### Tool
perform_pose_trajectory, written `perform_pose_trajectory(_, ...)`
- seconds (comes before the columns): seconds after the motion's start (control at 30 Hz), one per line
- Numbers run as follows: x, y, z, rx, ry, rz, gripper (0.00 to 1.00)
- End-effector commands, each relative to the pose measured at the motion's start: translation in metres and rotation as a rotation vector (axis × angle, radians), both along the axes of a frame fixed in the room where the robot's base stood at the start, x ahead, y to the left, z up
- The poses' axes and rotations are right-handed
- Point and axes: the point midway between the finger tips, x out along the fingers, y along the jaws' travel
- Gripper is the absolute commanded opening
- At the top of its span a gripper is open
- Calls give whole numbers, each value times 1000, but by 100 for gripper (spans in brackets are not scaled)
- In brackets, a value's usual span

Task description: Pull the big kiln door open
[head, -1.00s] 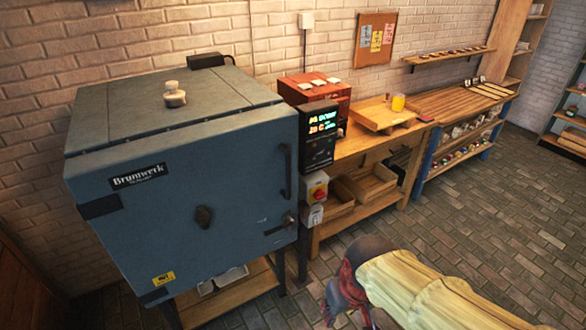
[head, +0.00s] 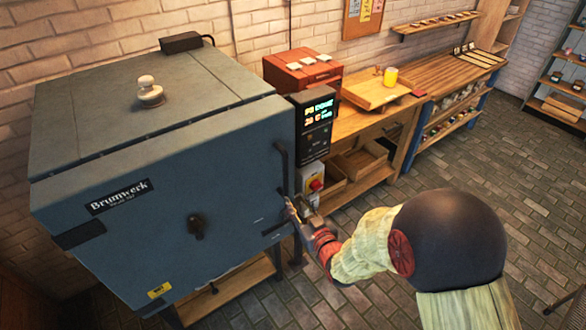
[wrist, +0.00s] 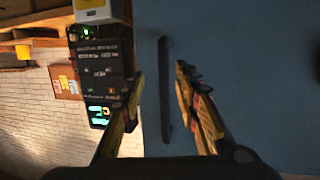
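The big kiln (head: 85,125) stands at the left, with its blue door (head: 150,235) appearing shut. A dark upright bar handle (head: 282,168) is on the door's right side. In the wrist view the handle (wrist: 164,110) lies between my two spread fingers, with space on both sides. My gripper (head: 292,207) is at the lower end of the handle, near the door's right edge. It is open and empty in the wrist view (wrist: 159,72). I cannot tell how far the fingertips are from the door face.
A wooden bench (head: 365,125) with a yellow cup (head: 390,77) stands beyond. The paved floor (head: 480,160) is open at the right.

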Motion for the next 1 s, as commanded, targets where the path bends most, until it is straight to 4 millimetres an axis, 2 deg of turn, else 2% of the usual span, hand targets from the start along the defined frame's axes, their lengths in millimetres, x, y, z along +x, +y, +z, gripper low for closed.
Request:
perform_pose_trajectory(0.03, 4, 3, 18, 25, -59, 7, 32)
perform_pose_trajectory(0.1, 4, 6, 36, 52, -118, 15, 32)
perform_pose_trajectory(0.23, 6, 8, 52, 79, -174, 19, 32)
perform_pose_trajectory(0.37, 15, 12, 55, 84, -181, 20, 32)
perform_pose_trajectory(0.7, 61, 31, 54, 82, -180, 19, 32)
perform_pose_trajectory(1.0, 76, 38, 54, 82, -178, 19, 32)
